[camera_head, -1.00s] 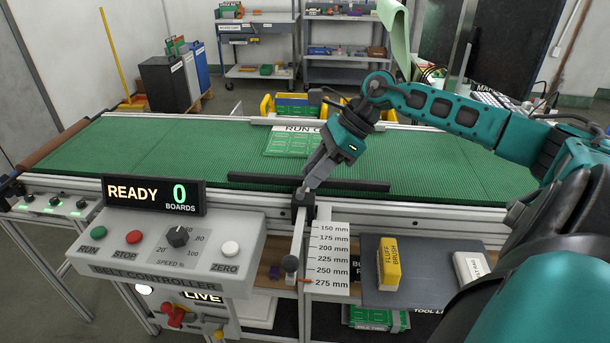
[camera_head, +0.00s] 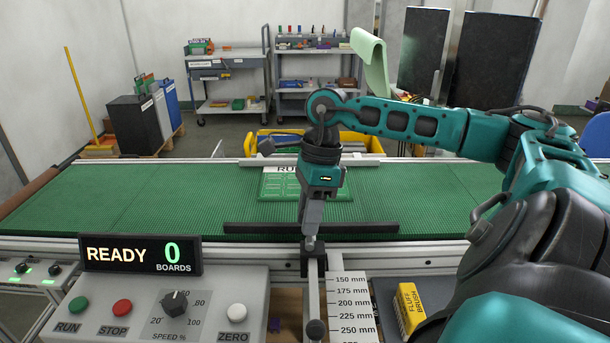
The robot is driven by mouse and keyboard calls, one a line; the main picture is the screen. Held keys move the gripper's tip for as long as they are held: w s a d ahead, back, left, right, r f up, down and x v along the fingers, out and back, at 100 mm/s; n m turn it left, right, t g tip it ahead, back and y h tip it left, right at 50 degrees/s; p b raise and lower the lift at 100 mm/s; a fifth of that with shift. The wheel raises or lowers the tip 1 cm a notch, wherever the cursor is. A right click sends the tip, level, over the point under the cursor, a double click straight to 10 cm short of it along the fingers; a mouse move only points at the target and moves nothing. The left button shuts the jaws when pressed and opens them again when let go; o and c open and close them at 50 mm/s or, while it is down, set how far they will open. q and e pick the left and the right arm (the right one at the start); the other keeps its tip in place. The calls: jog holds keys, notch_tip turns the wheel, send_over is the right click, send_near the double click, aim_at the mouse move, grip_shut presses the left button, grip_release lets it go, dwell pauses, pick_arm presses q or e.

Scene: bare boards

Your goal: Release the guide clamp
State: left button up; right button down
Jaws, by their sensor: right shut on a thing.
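The guide clamp (camera_head: 314,262) is a dark block on the conveyor's front rail, below the long black guide bar (camera_head: 255,228). A grey rod (camera_head: 313,290) runs from it toward me and ends in a dark knob (camera_head: 316,330). My right gripper (camera_head: 311,243) points down at the top of the clamp, fingers close together, shut on the clamp's upper part. The fingers hide what lies between them, so the clamp's setting cannot be told. My left gripper is not in view.
A white millimetre scale (camera_head: 353,305) stands right of the rod. The belt controller (camera_head: 110,290) is at left, under a display (camera_head: 140,253) reading READY 0. A green board (camera_head: 280,184) lies on the green belt (camera_head: 440,190). A yellow fluff brush (camera_head: 409,306) lies at right.

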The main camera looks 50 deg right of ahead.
jog(key=c, duration=0.9)
grip_release()
jog(key=shift+r, duration=0.1)
jog(key=p+v, duration=0.2)
jog(key=v, duration=1)
jog(key=shift+r, duration=0.35)
